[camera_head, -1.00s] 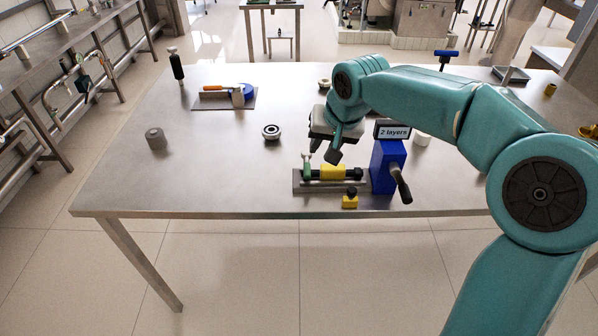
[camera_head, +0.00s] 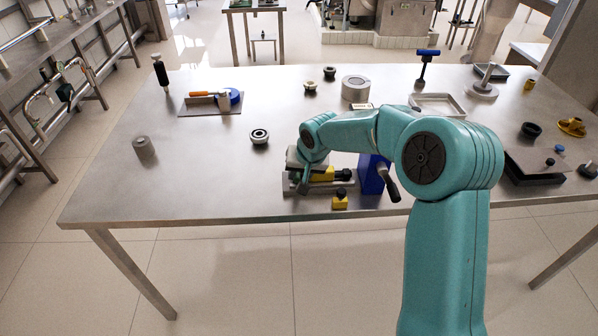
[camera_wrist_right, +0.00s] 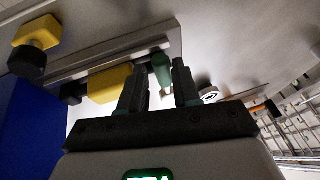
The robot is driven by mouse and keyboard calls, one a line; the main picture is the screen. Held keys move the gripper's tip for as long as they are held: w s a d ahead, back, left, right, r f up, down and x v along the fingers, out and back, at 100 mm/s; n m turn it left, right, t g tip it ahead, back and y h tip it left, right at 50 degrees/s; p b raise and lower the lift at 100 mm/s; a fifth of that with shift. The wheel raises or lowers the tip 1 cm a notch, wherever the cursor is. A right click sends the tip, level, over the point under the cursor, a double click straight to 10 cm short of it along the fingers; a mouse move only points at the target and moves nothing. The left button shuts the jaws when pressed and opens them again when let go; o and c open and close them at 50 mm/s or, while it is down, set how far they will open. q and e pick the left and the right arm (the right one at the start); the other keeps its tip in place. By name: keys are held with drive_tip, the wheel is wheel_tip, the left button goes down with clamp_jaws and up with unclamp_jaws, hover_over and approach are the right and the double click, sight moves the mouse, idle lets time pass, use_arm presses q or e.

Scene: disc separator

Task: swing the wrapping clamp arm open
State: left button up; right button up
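The wrapping fixture has a grey metal base (camera_head: 345,187) near the table's front edge, with a yellow block (camera_head: 322,174) and a blue crank block (camera_head: 371,176) at its right end. In the right wrist view a green upright post (camera_wrist_right: 162,70), which looks like the clamp arm's handle, stands by the base's end. My right gripper (camera_head: 297,184) is over the left end of the fixture and hides the post in the head view. In the wrist view its fingers (camera_wrist_right: 158,85) are apart, with the post between or just beyond their tips. A firm grip does not show. My left gripper is out of view.
A yellow block with a black knob (camera_head: 340,200) sits in front of the base. A black crank handle (camera_head: 389,184) sticks out from the blue block. A bearing ring (camera_head: 259,136) and a grey cylinder (camera_head: 143,147) stand to the left. The front left tabletop is clear.

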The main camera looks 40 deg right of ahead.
drive_tip(key=shift+w+a+f, duration=0.15)
drive_tip(key=shift+f, duration=0.05)
